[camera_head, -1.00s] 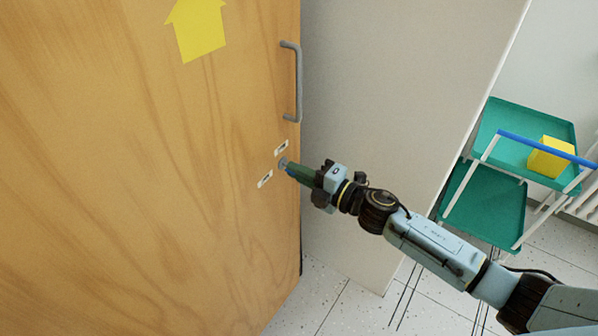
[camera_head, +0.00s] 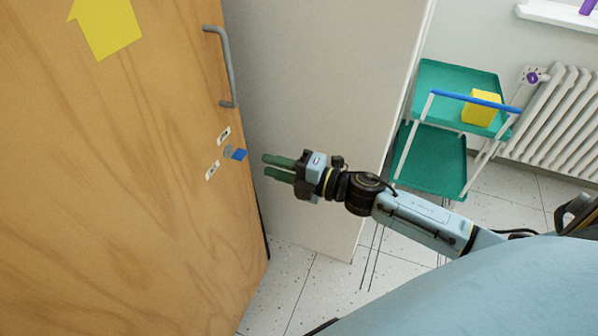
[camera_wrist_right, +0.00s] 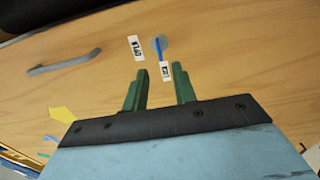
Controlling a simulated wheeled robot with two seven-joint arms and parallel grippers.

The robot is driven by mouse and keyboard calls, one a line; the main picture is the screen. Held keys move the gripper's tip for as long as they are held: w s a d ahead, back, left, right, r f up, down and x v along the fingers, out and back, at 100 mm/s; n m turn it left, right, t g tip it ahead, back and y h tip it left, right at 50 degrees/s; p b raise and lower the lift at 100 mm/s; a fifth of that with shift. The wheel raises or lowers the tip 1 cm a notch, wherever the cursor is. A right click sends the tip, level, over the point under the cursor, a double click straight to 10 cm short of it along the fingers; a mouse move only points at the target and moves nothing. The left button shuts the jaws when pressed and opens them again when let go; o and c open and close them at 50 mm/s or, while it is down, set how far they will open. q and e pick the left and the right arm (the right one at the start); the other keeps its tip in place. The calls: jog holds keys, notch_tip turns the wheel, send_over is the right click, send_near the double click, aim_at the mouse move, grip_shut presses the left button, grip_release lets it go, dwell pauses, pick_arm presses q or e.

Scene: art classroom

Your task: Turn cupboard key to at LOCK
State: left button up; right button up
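The blue key (camera_head: 239,154) sits in a round grey lock plate (camera_head: 228,151) near the cupboard door's edge. Small white labels lie above (camera_head: 223,135) and below-left (camera_head: 212,170) of it; their text is too small to read surely. In the right wrist view the key's blue bar (camera_wrist_right: 158,49) points down toward the nearer label (camera_wrist_right: 165,72), with the other label (camera_wrist_right: 136,47) to its left. My right gripper (camera_head: 265,167) is open and empty, its green fingers apart and clear of the key, to its right. My left gripper is not in view.
The wooden door (camera_head: 130,190) has a grey handle (camera_head: 225,65) above the lock and a yellow arrow (camera_head: 106,25). A pale cupboard side (camera_head: 320,90) stands behind my right gripper. A green trolley (camera_head: 435,160) carrying a yellow block (camera_head: 481,107) stands near a radiator (camera_head: 560,120).

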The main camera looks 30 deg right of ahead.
jog(key=v, duration=0.6)
dwell(0.4)
jog(key=s+d+f+m+g+h, duration=0.1)
jog(key=s+d+f+m+h, duration=0.25)
jog(key=f, duration=0.55)
jog(key=s+d+f+m+g+h, duration=0.1)
jog(key=d+f+m+h, duration=0.25)
jog(key=f+m, duration=0.45)
jog(key=s+d+f+m+g+h, duration=0.1)
jog(key=s+d+f+m+h, duration=0.2)
jog(key=f, duration=0.8)
jog(key=s+f+m+g, duration=0.2)
jog(key=s+f, duration=0.4)
jog(key=s, duration=0.4)
jog(key=s+a+f+m+g+h, duration=0.1)
jog(key=s+f+m+g, duration=0.2)
jog(key=s+f, duration=0.4)
jog(key=s+a+f+m+g+h, duration=0.1)
jog(key=s+f+m+g, duration=0.2)
jog(key=s, duration=1)
notch_tip(320, 180, down, 4)
jog(key=shift+r+g, duration=0.15)
jog(key=shift+g, duration=0.95)
jog(key=shift+a+m, duration=0.15)
jog(key=shift+m, duration=0.1)
